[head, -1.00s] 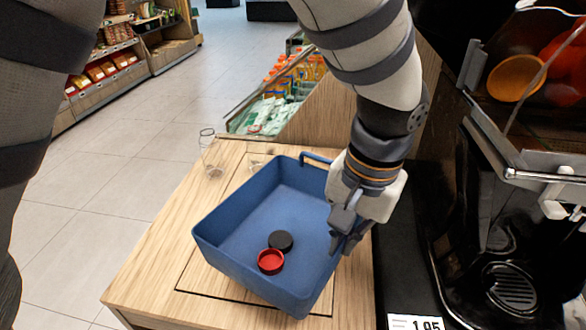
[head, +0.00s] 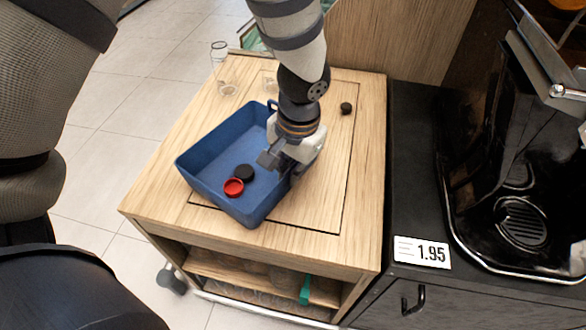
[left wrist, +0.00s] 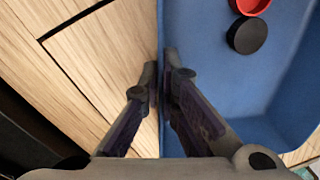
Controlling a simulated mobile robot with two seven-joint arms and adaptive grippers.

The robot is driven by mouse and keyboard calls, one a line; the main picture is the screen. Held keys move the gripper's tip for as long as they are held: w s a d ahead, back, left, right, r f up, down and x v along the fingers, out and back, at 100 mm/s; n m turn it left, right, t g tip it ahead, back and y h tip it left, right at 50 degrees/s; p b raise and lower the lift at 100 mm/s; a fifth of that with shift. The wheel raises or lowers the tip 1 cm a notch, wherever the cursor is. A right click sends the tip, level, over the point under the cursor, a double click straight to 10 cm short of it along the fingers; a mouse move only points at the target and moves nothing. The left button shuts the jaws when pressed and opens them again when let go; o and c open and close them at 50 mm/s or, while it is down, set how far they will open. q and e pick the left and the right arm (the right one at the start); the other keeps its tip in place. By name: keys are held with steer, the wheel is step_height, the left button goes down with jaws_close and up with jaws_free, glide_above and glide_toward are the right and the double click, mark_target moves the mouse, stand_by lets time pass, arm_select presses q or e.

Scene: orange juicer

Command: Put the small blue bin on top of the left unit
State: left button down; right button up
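The small blue bin (head: 212,147) is over the top of the wooden left unit (head: 320,215), toward its left side. I cannot tell whether its base touches the top or is slightly above it. A red cap (head: 233,187) and a black cap (head: 244,172) lie inside. My left gripper (head: 285,165) is at the bin's right wall. In the left wrist view, its fingers (left wrist: 161,75) are closed on either side of the blue wall (left wrist: 161,25), pinching it. My right gripper is not in view.
A clear glass (head: 221,70) stands at the unit's back left. A small black round piece (head: 346,108) lies on the top at the back right. A black counter with a machine (head: 500,180) and a price tag (head: 422,252) is on the right. The unit's right part is clear.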

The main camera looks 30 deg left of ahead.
arm_select(q)
steer(key=shift+r, duration=0.15)
steer(key=c, duration=1.8)
jaws_free()
step_height(320, 180, up, 12)
steer(key=d+p, duration=0.1)
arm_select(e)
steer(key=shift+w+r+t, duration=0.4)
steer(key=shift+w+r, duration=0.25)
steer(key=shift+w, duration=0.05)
arm_select(q)
steer(key=shift+d, duration=0.1)
